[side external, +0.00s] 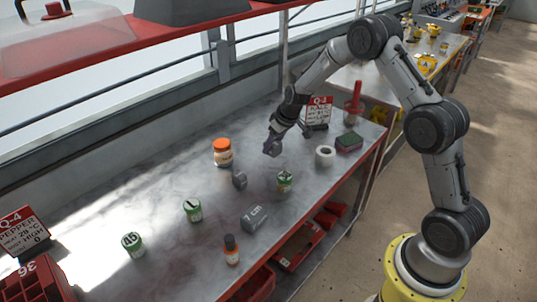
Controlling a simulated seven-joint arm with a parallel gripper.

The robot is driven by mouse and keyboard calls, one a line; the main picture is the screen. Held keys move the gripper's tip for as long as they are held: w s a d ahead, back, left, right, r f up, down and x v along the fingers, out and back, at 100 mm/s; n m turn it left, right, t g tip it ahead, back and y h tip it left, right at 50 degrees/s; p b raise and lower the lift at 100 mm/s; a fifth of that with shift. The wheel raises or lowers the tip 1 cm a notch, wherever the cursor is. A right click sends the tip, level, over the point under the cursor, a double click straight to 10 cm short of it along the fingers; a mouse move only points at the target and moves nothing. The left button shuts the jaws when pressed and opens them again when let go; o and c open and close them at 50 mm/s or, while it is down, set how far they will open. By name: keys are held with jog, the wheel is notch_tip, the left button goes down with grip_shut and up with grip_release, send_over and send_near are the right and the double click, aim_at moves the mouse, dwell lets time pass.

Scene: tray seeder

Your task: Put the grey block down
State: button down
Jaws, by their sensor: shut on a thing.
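My gripper (272,149) is above the middle of the grey metal table (120,205), pointing down. It is shut on a small grey block (271,147), which is hard to tell apart from the dark fingers at this size. The block looks held clear of the table top. Two other grey blocks stand on the table: a small one (239,180) to the lower left of my gripper, and a larger one marked "7 cm" (254,218) nearer the front edge.
An orange-lidded jar (222,152), green tins (285,181) (193,210) (133,244), an orange-capped bottle (231,250), a white roll (325,156) and a sponge (349,142) stand around. A sign (319,111) and a red dispenser (353,104) are behind. Bare table lies at left.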

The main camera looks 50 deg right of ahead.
aim_at(269, 163)
jog(key=w+f, duration=0.2)
jog(key=f, duration=0.1)
jog(key=shift+w+d, duration=0.3)
jog(key=shift+f, duration=1.4)
jog(key=shift+f, duration=0.2)
jog(key=shift+c, duration=1.1)
grip_release()
jog(key=shift+s, duration=0.1)
